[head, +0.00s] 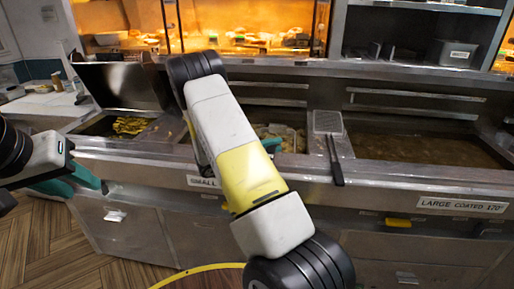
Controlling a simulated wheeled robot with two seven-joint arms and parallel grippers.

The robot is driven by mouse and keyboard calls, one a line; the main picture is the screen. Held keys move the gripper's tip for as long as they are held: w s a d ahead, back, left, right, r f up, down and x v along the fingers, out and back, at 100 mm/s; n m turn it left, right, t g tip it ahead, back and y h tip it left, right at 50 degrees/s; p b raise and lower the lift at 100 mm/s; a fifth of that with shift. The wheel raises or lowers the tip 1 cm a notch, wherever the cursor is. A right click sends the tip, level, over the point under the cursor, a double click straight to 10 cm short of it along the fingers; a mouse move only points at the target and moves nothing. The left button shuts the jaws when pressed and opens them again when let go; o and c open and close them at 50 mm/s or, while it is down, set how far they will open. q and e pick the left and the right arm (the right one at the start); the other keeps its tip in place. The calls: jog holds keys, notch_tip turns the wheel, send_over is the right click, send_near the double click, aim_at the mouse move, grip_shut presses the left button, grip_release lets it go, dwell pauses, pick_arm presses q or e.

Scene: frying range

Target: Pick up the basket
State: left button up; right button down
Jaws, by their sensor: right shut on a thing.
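A wire basket (288,133) sits in the middle fryer well, partly hidden behind my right arm. My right gripper (271,144) shows only as a bit of teal beside the basket; my arm covers most of it. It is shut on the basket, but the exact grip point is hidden. My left gripper (80,181) has teal fingers that look apart and empty, in front of the range's left end, away from the basket.
A left fryer well (128,125) holds yellow food under a raised dark lid (124,85). A flat strainer with a black handle (328,124) lies right of the basket. A wide oil well (425,149) is at right. Lit shelves (245,40) stand behind.

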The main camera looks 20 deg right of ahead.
jog(key=shift+r, duration=0.1)
dwell(0.7)
notch_tip(320, 180, up, 18)
dwell(0.4)
jog(key=shift+a, duration=0.1)
